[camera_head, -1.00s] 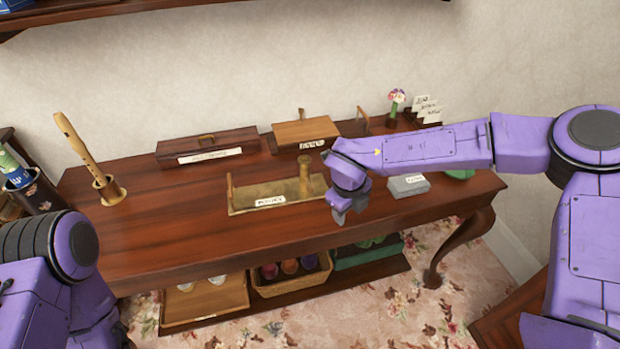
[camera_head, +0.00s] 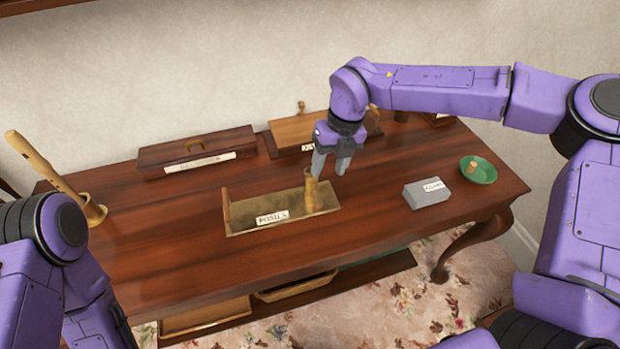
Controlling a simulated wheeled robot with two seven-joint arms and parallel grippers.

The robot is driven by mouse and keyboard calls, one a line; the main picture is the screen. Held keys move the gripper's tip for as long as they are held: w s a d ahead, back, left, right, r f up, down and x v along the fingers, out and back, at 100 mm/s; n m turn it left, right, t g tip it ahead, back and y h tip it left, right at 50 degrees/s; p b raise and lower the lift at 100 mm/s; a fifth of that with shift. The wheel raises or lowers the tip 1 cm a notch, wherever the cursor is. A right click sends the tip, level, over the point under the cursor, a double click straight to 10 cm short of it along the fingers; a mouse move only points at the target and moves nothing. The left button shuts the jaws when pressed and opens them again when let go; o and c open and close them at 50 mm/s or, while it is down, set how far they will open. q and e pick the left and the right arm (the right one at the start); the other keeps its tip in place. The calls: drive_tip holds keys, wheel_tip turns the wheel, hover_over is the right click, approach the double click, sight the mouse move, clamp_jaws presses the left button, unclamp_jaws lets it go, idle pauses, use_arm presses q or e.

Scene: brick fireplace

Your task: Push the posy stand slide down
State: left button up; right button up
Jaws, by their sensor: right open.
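The labelled brass tray (camera_head: 240,229) stands mid-table. A long wooden box (camera_head: 165,157) and a lighter wooden box (camera_head: 292,131) stand behind it. A grey box (camera_head: 427,193) and a green dish (camera_head: 487,174) are right. A wooden recorder (camera_head: 45,165) stands left. The front tabletop is clear.

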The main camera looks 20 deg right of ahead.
drive_tip(key=p, duration=0.1)
hover_over(318, 198)
drive_tip(key=d, duration=0.1)
wheel_tip(318, 198, down, 5)
drive_tip(key=f, duration=0.3)
drive_tip(key=f+p, duration=0.1)
drive_tip(key=shift+w+a+f, duration=0.1)
drive_tip(key=shift+a+f, duration=0.15)
drive_tip(key=shift+a, duration=0.1)
drive_tip(key=shift+f, duration=0.3)
